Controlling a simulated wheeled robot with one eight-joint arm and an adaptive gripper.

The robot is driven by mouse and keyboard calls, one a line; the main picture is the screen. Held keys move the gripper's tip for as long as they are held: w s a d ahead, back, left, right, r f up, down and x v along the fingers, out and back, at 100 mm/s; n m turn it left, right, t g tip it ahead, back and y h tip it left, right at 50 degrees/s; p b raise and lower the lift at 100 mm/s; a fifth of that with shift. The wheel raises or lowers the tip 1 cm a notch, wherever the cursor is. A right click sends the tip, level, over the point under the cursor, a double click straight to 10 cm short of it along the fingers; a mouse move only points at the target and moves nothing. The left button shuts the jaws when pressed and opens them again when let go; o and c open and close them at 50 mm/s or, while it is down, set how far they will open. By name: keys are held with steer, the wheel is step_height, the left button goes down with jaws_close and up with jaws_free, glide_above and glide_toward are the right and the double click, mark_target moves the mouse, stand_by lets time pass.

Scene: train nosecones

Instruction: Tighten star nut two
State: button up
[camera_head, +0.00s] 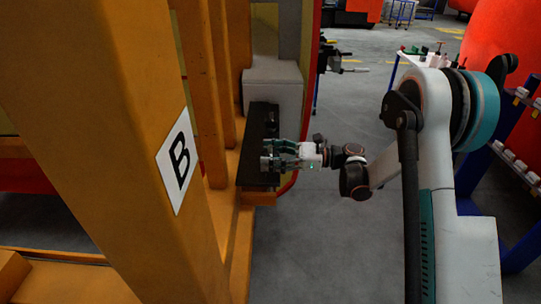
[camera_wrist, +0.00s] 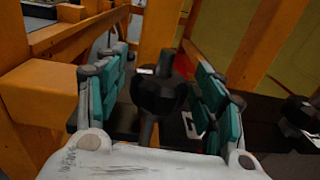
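A dark star nut (camera_wrist: 158,92) with rounded lobes shows in the middle of the wrist view, on a dark shaft. My gripper (camera_wrist: 162,70) has one teal-padded finger on each side of it. The fingers stand apart, and I see a gap between the pads and the nut. A second dark knob (camera_wrist: 299,110) shows at the right edge of the wrist view, outside the fingers. In the head view my gripper (camera_head: 272,154) is at the black plate (camera_head: 257,180) on the orange frame. The nut between the fingers is too small and covered to make out there. I cannot tell which nut is number two.
A large orange post with a "B" sign (camera_head: 178,160) stands at the left of the head view, near my gripper. An orange beam (camera_wrist: 50,88) lies left of the fingers. A grey block (camera_head: 272,85) is behind the plate. The grey floor (camera_head: 330,240) below my arm is clear.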

steer(key=s+d, duration=0.1)
steer(key=d, duration=1.1)
